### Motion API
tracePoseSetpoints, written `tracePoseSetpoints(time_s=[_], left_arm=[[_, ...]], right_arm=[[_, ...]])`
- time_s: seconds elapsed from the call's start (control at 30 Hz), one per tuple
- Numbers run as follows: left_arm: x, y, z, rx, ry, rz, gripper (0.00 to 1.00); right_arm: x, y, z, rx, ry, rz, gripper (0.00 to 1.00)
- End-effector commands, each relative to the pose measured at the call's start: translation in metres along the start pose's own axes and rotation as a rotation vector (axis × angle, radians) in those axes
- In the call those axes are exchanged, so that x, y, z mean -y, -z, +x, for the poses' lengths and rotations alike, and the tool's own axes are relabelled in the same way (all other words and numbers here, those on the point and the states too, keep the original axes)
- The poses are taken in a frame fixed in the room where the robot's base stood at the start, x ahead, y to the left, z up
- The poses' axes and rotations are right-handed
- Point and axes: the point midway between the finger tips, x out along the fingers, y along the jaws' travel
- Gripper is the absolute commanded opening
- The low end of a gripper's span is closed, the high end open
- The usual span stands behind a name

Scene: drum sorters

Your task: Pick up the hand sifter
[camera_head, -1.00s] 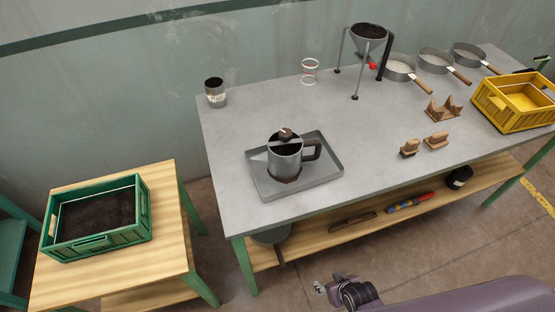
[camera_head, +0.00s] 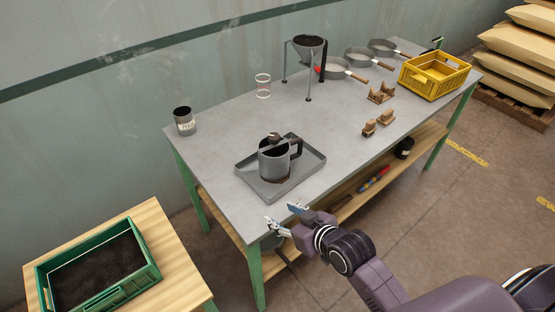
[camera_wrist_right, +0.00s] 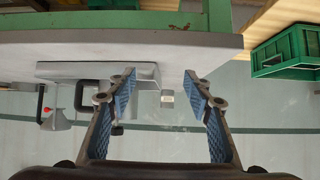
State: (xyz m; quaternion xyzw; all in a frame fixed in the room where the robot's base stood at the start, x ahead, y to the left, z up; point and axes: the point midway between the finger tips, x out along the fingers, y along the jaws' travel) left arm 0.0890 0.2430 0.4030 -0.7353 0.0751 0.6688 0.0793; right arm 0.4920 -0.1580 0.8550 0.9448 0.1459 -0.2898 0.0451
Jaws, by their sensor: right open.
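The hand sifter (camera_head: 272,164) is a grey metal cup with a dark side handle and a brown knob on top. It stands upright on a shallow grey tray (camera_head: 310,163) near the table's front left. My right gripper (camera_head: 281,214) is open and empty, just off the table's front edge, apart from the tray and sifter. The right wrist view looks upside down across the table; its two blue-padded fingers (camera_wrist_right: 160,75) are spread with nothing between the tips. The sifter is partly hidden behind a finger there. My left gripper is not in view.
A labelled can (camera_head: 184,121), a clear ringed holder (camera_head: 263,86), a funnel on a stand (camera_head: 308,48), round sieves (camera_head: 343,70), wooden pieces (camera_head: 378,123) and a yellow crate (camera_head: 434,76) stand on the table. A green crate (camera_head: 148,278) of soil sits on a low wooden table.

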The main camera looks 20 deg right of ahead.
Motion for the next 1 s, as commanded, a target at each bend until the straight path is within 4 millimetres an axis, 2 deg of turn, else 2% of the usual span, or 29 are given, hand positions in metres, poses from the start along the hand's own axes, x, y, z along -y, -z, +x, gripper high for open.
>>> tracePoseSetpoints(time_s=[0.17, 0.37, 0.6, 0.77, 1.0], left_arm=[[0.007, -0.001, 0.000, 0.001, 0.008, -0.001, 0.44], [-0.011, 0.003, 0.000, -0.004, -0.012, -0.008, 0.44], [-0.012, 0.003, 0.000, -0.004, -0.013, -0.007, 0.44], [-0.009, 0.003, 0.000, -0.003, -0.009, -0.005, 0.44], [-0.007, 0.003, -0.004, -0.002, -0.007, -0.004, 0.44]], right_arm=[[-0.013, 0.031, 0.014, -0.119, -0.002, -0.005, 0.47], [-0.035, 0.071, 0.028, -0.281, -0.018, 0.001, 0.47], [-0.078, 0.127, 0.033, -0.514, -0.070, 0.014, 0.47], [-0.093, 0.144, 0.032, -0.591, -0.093, 0.020, 0.47], [-0.096, 0.159, 0.050, -0.599, -0.095, 0.023, 0.47]])
